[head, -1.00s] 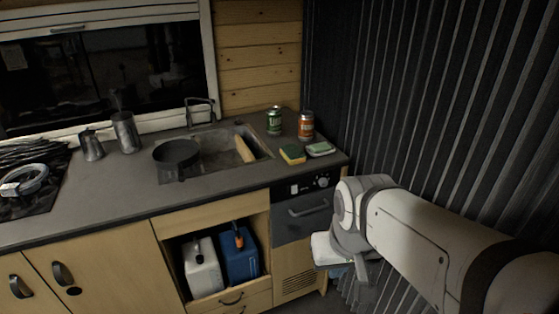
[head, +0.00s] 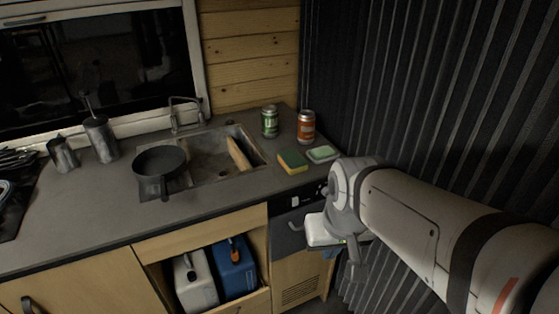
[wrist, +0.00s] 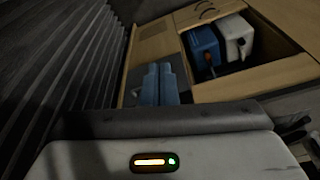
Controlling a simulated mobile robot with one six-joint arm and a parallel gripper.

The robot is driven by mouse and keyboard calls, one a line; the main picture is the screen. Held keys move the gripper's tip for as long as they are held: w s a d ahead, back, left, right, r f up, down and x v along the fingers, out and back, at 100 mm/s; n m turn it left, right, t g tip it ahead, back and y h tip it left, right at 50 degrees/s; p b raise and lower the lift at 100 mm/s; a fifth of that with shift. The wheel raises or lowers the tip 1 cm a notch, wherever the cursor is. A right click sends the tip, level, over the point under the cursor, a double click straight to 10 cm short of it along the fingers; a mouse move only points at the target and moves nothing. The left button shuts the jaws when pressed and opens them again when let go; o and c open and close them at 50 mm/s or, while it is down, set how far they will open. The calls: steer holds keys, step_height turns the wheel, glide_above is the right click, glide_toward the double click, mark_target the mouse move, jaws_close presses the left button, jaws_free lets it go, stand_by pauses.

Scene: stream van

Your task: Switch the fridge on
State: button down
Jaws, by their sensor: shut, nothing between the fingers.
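The fridge (head: 285,236) is the dark-fronted unit under the right end of the counter. Its black control panel (head: 308,196) runs along the top, with a small pale switch (head: 295,201) on the left and a knob at the right, close to my wrist. My arm covers the right part of the fridge front and part of its door handle (head: 295,226). My gripper (wrist: 158,68) shows two blue fingers shut together with nothing between them. In the head view, it is in front of the fridge's right side, below the panel, and its fingertips are mostly hidden.
A blue canister (head: 234,268) and a white canister (head: 195,281) stand in the open cabinet left of the fridge. A sponge (head: 292,162), a soap dish (head: 322,154) and two cans sit on the counter above. A dark corrugated wall (head: 420,90) bounds the right.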

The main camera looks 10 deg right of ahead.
mark_target(295, 202)
steer(key=w+a+f+m+t+y+b, duration=0.1)
steer(key=w+f+m+y+b, duration=0.1)
steer(key=w+f+m, duration=0.15)
steer(key=w+a+f+m+t+y+b, duration=0.1)
steer(key=w+a+f+m+b, duration=0.1)
steer(key=w, duration=0.3)
steer(key=w+d+f+m+t+b, duration=0.2)
steer(key=w+d+f+m+t, duration=0.1)
steer(key=w+d+m, duration=0.4)
steer(key=shift+w+f+m+t+h, duration=0.3)
steer(key=shift+w+f+m, duration=0.2)
steer(key=shift+w+m, duration=0.6)
steer(key=shift+w, duration=0.1)
steer(key=shift+n, duration=0.25)
steer(key=shift+w+a+r+b+x, duration=0.1)
steer(key=shift+w+r+b+x, duration=0.35)
steer(key=shift+x, duration=1.75)
steer(key=shift+w+a+r+b+x, duration=0.15)
steer(key=shift+b+x, duration=0.5)
steer(key=shift+x, duration=1.55)
steer(key=shift+w+a+r+b+x, duration=0.1)
steer(key=shift+w+r+b+x, duration=0.35)
steer(key=shift+x, duration=1.75)
steer(key=shift+s+f, duration=0.1)
steer(key=shift+s, duration=0.05)
steer(key=shift+f+b, duration=0.1)
steer(key=shift+b, duration=0.2)
